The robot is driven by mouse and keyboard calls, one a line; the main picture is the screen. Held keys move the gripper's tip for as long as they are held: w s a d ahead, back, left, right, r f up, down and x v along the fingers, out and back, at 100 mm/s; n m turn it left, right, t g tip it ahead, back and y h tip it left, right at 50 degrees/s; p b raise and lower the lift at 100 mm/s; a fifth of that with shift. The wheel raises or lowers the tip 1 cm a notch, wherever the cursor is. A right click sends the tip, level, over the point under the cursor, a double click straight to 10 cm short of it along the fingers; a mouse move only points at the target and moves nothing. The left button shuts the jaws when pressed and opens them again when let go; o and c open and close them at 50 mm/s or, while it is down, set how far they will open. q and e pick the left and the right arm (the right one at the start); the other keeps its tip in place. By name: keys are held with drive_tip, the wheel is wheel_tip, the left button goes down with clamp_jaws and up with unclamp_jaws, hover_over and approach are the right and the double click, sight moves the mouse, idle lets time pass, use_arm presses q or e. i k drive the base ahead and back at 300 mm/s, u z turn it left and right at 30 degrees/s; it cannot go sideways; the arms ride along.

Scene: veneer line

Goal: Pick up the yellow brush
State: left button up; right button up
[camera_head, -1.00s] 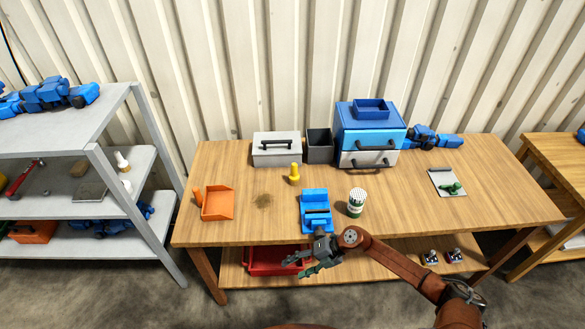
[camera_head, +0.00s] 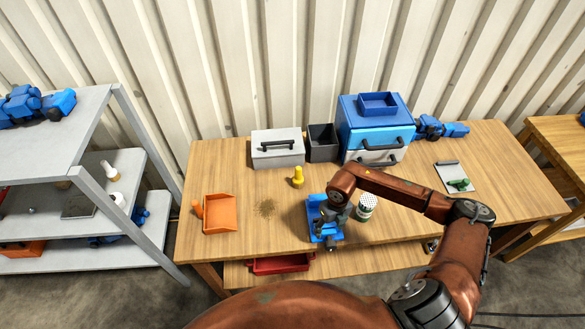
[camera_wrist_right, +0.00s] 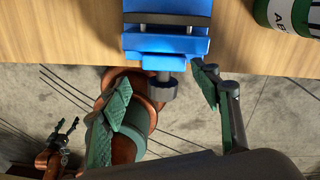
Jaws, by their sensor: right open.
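The yellow brush (camera_head: 298,177) stands on the wooden table, in front of the grey toolbox. It is not in the right wrist view. My right gripper (camera_head: 333,236) is at the table's front edge by the blue vise, nearer to me than the brush and to its right. In the wrist view its green-padded fingers (camera_wrist_right: 160,100) are apart with nothing held between them. A small brown arm end with dark fingers (camera_wrist_right: 63,138), apparently my left gripper, shows low in the wrist view; its opening is too small to judge.
The blue vise (camera_head: 316,213) sits at the front edge, with a green-and-white can (camera_head: 366,205) to its right. An orange dustpan (camera_head: 220,213) and a brown debris patch (camera_head: 265,208) lie left. Behind stand a grey toolbox (camera_head: 278,152), a dark bin (camera_head: 322,148) and a blue drawer box (camera_head: 372,125).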

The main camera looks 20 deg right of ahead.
sight(298, 180)
drive_tip(key=i, duration=1)
